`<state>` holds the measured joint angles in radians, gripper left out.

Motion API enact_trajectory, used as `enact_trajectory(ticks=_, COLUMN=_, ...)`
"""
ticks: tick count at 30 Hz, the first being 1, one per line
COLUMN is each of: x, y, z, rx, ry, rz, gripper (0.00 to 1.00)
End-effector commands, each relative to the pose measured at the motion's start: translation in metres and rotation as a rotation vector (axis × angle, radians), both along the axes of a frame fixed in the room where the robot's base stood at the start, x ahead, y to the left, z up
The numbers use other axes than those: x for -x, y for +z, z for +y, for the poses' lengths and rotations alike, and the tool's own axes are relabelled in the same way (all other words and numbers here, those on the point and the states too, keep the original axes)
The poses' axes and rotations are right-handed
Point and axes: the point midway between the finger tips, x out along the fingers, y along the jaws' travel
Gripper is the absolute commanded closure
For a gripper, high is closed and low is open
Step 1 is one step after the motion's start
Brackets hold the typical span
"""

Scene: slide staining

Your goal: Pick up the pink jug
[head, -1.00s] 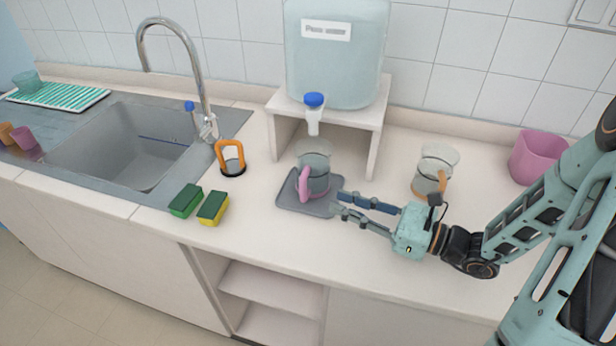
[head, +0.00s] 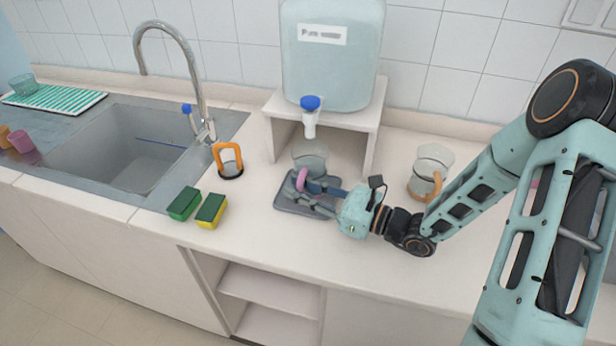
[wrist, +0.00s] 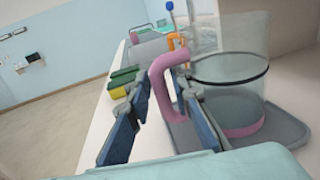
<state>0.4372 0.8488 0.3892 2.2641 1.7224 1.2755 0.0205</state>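The pink jug (head: 311,157) is a clear glass jug with a pink handle and pink base band. It stands upright on the grey tray (head: 287,205) under the dispenser tap. In the wrist view the jug (wrist: 238,92) is at the right, with its pink handle (wrist: 158,75) towards me. My gripper (head: 299,188) is at the handle side of the jug. In the wrist view my gripper (wrist: 164,90) is open, one finger on each side of the handle. I cannot tell whether either finger touches it. In the head view the fingers hide the lower jug.
A water tank (head: 332,65) with a blue tap (head: 310,103) stands on a white stand (head: 368,130) over the jug. A jug with an orange handle (head: 430,172) is to the right. Green-yellow sponges (head: 210,211), an orange-handled item (head: 228,160) and the sink (head: 130,150) are left.

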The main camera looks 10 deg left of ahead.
Motion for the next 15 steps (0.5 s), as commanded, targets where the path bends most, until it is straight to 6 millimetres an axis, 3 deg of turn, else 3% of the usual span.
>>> enact_trajectory(ticks=4, x=0.0, y=-0.0001, z=-0.0003, rx=0.0, ry=0.0, rz=0.0, gripper=0.82)
enact_trajectory(ticks=9, x=0.0001, y=0.0, z=-0.0004, rx=0.0, ry=0.0, rz=0.0, gripper=1.0)
enact_trajectory(ticks=15, x=0.0001, y=0.0001, z=-0.0006, rx=0.0, ry=0.0, rz=0.0, gripper=1.0)
